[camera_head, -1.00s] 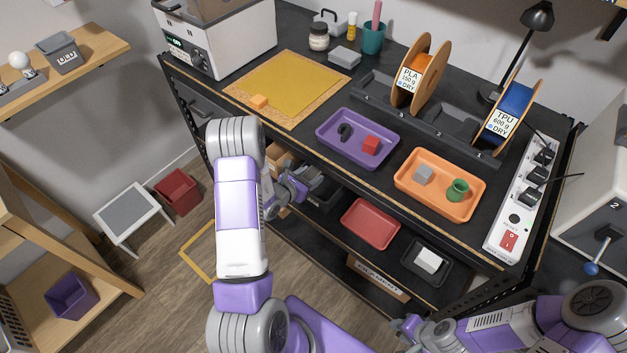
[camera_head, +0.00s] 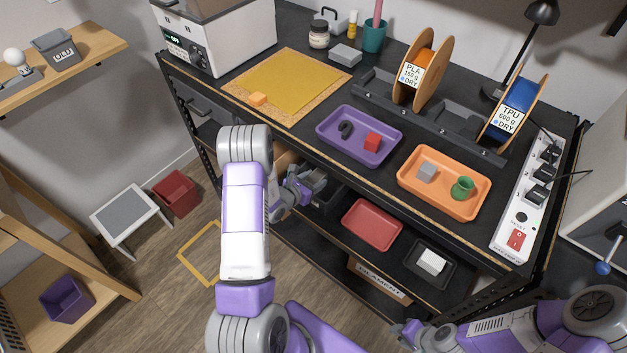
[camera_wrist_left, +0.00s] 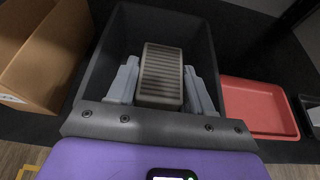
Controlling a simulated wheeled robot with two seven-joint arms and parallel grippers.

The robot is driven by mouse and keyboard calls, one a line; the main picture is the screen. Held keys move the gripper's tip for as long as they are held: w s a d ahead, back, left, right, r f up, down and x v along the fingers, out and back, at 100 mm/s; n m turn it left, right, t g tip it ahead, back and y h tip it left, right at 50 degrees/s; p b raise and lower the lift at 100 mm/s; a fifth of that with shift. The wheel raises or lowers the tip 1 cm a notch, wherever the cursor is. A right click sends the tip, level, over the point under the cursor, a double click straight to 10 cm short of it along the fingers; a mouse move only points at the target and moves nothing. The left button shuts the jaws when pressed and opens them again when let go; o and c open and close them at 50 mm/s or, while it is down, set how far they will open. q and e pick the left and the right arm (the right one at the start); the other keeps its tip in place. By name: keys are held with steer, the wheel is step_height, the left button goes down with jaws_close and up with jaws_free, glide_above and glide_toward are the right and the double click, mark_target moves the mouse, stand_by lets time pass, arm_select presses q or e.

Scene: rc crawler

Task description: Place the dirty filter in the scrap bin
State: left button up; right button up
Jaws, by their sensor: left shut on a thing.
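The dirty filter (camera_wrist_left: 161,72) shows in the left wrist view as a ribbed grey-beige block. My left gripper (camera_wrist_left: 160,88) is shut on it, with a grey finger at each side. The filter is over or inside a dark open bin (camera_wrist_left: 107,52) on the shelf under the worktop; I cannot tell whether it touches the bin floor. In the head view my left gripper (camera_head: 312,181) reaches under the worktop edge and the filter is not clear there. My right gripper (camera_head: 402,331) is low at the bottom, its opening unclear. No bin is readably marked as scrap.
A red bin (camera_head: 177,193) stands on the floor beside a white stool (camera_head: 130,215). A purple bin (camera_head: 68,298) sits on the low wooden shelf. A red tray (camera_head: 372,224) and a cardboard box (camera_wrist_left: 40,62) flank the dark bin. The worktop edge is above my left gripper.

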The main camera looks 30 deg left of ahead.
arm_select(q)
steer(key=shift+f, duration=0.25)
steer(key=o, duration=1)
steer(key=shift+o, duration=0.2)
steer(key=shift+r, duration=0.1)
